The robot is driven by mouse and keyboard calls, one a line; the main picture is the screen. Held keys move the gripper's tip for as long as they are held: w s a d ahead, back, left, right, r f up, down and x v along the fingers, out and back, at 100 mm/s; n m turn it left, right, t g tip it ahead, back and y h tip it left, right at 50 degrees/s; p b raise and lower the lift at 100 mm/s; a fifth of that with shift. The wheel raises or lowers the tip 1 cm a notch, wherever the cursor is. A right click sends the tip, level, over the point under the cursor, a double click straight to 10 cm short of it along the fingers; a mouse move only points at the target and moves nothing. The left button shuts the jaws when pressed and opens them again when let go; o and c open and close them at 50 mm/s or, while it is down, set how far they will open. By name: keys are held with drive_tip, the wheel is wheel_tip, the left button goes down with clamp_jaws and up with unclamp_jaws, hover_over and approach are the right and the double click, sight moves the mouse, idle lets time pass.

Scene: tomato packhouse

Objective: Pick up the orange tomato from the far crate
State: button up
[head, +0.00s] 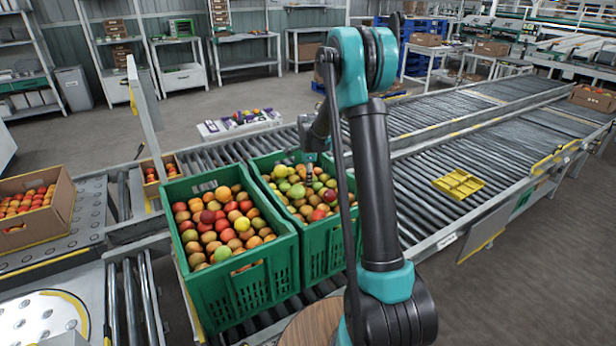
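Two green crates full of mixed tomatoes stand side by side on the roller conveyor. The left crate (245,293) is nearer. The right crate (316,250) sits slightly farther back, partly behind my arm. The right crate holds red, orange, yellow and green tomatoes; several look orange, and I cannot single one out. My gripper (309,180) points down over the back part of the right crate, close to the tomatoes. It is small and dark here, so I cannot tell whether its fingers are open or touch a tomato.
A yellow divided tray (458,185) lies on the rollers at the right. A cardboard box (48,226) of tomatoes stands at the far left, with a smaller tomato box (150,190) behind the left crate. The right-hand rollers are mostly clear.

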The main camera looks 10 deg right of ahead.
drive_tip(key=shift+w+f, duration=0.1)
drive_tip(key=shift+f, duration=0.25)
drive_tip(key=c, duration=0.9)
drive_tip(key=shift+r, duration=0.1)
